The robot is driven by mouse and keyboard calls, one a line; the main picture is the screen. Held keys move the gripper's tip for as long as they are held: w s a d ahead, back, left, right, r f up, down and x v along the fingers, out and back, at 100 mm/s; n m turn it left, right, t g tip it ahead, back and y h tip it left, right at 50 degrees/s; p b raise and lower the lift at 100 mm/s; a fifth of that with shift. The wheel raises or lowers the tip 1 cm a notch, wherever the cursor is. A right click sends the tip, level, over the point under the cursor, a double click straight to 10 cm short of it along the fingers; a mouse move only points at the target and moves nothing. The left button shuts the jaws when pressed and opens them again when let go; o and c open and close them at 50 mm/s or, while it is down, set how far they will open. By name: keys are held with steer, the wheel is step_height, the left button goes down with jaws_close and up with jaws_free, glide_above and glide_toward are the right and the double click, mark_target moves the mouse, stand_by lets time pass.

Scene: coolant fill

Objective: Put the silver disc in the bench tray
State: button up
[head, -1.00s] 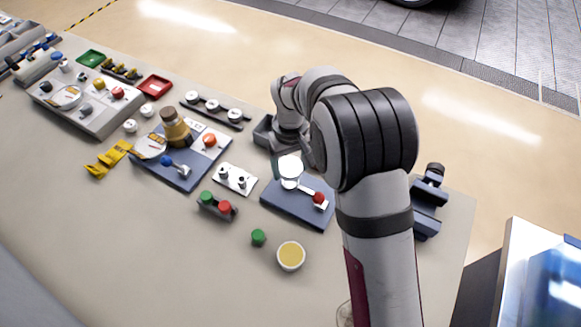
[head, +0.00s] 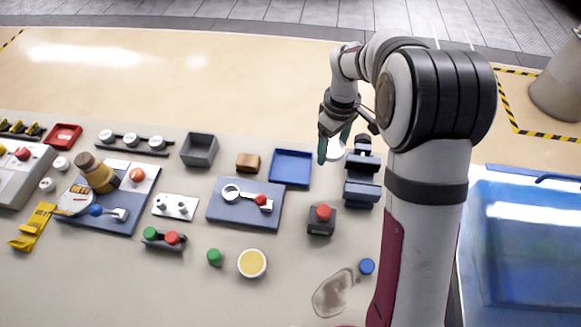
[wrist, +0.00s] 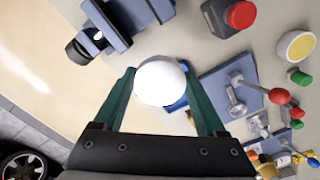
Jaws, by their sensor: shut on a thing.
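The silver disc (wrist: 160,82), bright and pale, is held between the two green fingers of my gripper (wrist: 160,84) in the wrist view. In the head view my gripper (head: 335,148) is in the air near the dark blue vise, with the disc (head: 336,151) partly hidden behind a finger. A shallow blue tray (head: 291,180) lies on the bench left of my gripper and looks empty. A deeper dark grey tray (head: 199,152) stands further left, also empty. I cannot tell by sight which one is called the bench tray.
The vise (head: 361,185) is close to the right of my gripper. A blue plate (head: 232,215) with a round fitting and red-knobbed lever lies in front of the blue tray. A brown block (head: 248,162) and a red-button box (head: 321,219) stand near.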

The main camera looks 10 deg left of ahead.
glide_above(291, 169)
step_height(291, 169, down, 7)
steer(key=shift+d+r, duration=0.1)
steer(key=shift+w+f, duration=0.1)
steer(key=shift+f, duration=1.9)
steer(key=o, duration=1)
steer(key=shift+f, duration=0.1)
step_height(291, 169, up, 12)
steer(key=r, duration=0.1)
steer(key=s+d+r+m, duration=0.6)
steer(key=s+d+r, duration=0.2)
steer(key=s, duration=0.2)
steer(key=s+d+m+y, duration=0.1)
steer(key=s+d+m, duration=0.2)
steer(key=s, duration=0.8)
steer(key=s+d+m, duration=0.3)
steer(key=s+m, duration=0.3)
steer(key=s, duration=0.5)
steer(key=shift+m+y, duration=0.4)
steer(key=shift+s, duration=0.1)
